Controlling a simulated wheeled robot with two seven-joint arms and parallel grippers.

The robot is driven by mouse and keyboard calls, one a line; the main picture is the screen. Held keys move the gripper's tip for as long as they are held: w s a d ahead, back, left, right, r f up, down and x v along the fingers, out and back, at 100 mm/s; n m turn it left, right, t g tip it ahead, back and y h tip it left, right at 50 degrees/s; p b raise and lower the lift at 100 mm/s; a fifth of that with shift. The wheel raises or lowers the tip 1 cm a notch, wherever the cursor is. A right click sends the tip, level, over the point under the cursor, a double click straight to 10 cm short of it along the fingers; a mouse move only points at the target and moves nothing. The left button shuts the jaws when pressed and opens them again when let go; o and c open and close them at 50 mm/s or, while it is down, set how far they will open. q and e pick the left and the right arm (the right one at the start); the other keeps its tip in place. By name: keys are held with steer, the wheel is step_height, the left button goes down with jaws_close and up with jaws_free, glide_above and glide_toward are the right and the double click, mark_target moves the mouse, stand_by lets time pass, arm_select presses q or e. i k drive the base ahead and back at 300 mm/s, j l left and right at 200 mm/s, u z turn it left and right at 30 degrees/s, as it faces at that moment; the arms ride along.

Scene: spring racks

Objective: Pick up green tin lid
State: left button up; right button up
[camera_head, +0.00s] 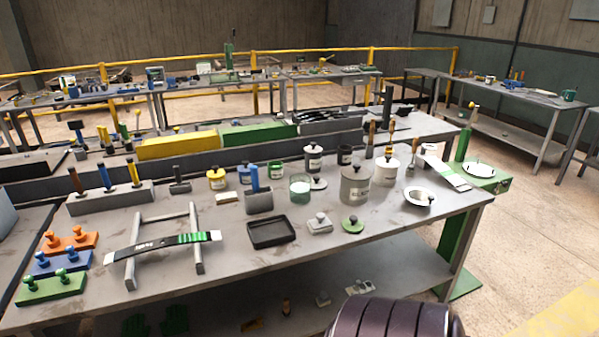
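The green tin lid (353,226) is a small round green disc with a dark knob. It lies flat on the grey workbench (225,274), near its front edge and right of centre. It sits in front of a large grey lidded tin (355,187) and to the right of a small pale block with a knob (320,224). Nothing covers it. Neither of my grippers is in view. A dark, ribbed, rounded form, which seems to be part of my own body, shows at the bottom edge, below and apart from the lid.
A black tray (271,233) lies left of the lid, and a white bowl (419,198) lies to its right. A pale green jar (300,188) and several tins stand behind. A leaf spring (163,246) rests on a rack at left. Bare bench lies in front of the lid.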

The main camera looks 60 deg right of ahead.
mark_target(352, 223)
steer(key=z, duration=1.95)
